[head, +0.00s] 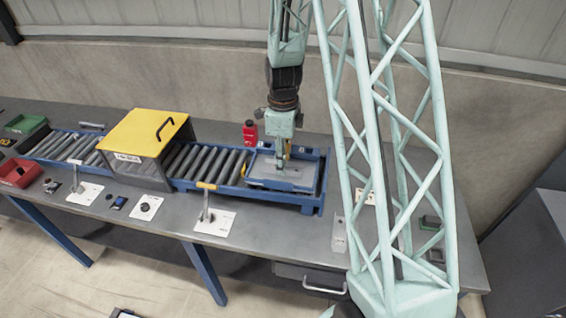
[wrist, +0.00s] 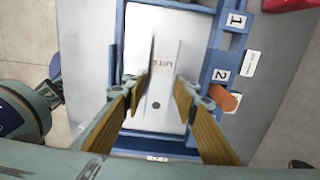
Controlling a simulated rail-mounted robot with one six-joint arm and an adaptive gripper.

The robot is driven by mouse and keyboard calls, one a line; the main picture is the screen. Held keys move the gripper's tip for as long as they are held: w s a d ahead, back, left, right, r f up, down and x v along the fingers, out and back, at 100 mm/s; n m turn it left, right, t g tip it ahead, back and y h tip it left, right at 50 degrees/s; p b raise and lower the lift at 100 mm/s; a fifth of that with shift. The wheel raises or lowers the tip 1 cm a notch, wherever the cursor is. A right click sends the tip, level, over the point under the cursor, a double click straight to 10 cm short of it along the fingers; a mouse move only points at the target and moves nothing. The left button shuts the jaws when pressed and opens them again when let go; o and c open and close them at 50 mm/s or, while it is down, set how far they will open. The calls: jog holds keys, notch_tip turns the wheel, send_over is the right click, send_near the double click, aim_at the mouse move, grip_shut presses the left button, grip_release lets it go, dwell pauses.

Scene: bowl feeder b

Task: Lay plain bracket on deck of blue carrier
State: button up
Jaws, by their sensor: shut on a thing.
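The blue carrier (head: 283,186) stands at the right end of the roller line, with a pale grey deck (head: 302,173). The deck (wrist: 192,28) also fills the middle of the wrist view. My gripper (head: 283,158) is low over the deck, pointing down. In the wrist view its two yellow-padded fingers (wrist: 160,88) are shut on the plain bracket (wrist: 163,85), a pale grey piece with upright edges that blends into the deck. Its lower side is hidden, so I cannot tell whether it touches the deck.
A blue frame (head: 322,185) surrounds the carrier; number labels and an orange part (wrist: 225,99) lie along its side. A red bottle (head: 250,132) stands behind. A yellow-topped box (head: 146,131) covers the rollers to the left. Levers on white plates line the table front.

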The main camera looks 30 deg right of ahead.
jog(key=shift+f, duration=0.15)
jog(key=o, duration=0.9)
jog(key=shift+r, duration=6.2)
jog(key=shift+r, duration=0.1)
